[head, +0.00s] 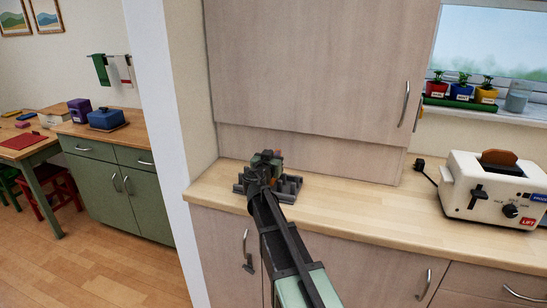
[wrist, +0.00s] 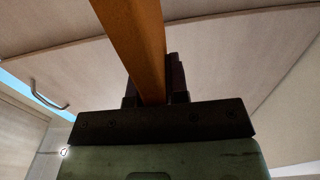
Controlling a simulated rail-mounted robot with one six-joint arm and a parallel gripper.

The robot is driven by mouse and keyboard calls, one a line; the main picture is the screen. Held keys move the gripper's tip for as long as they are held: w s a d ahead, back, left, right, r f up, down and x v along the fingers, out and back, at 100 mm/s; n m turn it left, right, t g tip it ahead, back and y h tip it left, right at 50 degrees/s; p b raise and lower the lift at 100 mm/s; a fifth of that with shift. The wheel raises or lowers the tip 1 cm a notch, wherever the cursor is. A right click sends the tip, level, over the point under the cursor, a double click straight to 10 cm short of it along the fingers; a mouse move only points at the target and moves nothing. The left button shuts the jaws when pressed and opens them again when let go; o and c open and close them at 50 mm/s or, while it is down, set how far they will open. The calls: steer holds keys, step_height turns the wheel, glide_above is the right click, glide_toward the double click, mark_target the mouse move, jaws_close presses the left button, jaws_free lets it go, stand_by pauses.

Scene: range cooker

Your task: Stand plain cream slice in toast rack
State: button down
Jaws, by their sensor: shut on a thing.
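My gripper (head: 265,163) is over the grey toast rack (head: 291,187) on the wooden counter, and my arm hides much of the rack. In the wrist view my gripper's dark fingers are shut on a slice (wrist: 137,42), seen edge-on as an orange-brown slab rising from between them. Its broad face does not show, so I cannot tell whether it is cream. In the head view the slice is mostly hidden behind my gripper. I cannot tell whether it touches the rack or sits in a slot.
A cream toaster (head: 478,200) stands on the counter at the right, with a browned slice (head: 499,157) showing in its top. Wooden cupboards (head: 310,65) hang close behind the rack. The counter (head: 365,207) between rack and toaster is clear. Potted plants (head: 462,89) line the window sill.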

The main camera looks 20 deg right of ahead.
steer(key=shift+r+p, duration=0.9)
steer(key=shift+r, duration=0.2)
steer(key=shift+f+b, duration=2.7)
steer(key=shift+f, duration=0.05)
steer(key=c, duration=1)
jaws_free()
steer(key=shift+r, duration=0.1)
steer(key=shift+c, duration=0.2)
steer(key=v, duration=1.1)
steer(key=shift+d, duration=0.1)
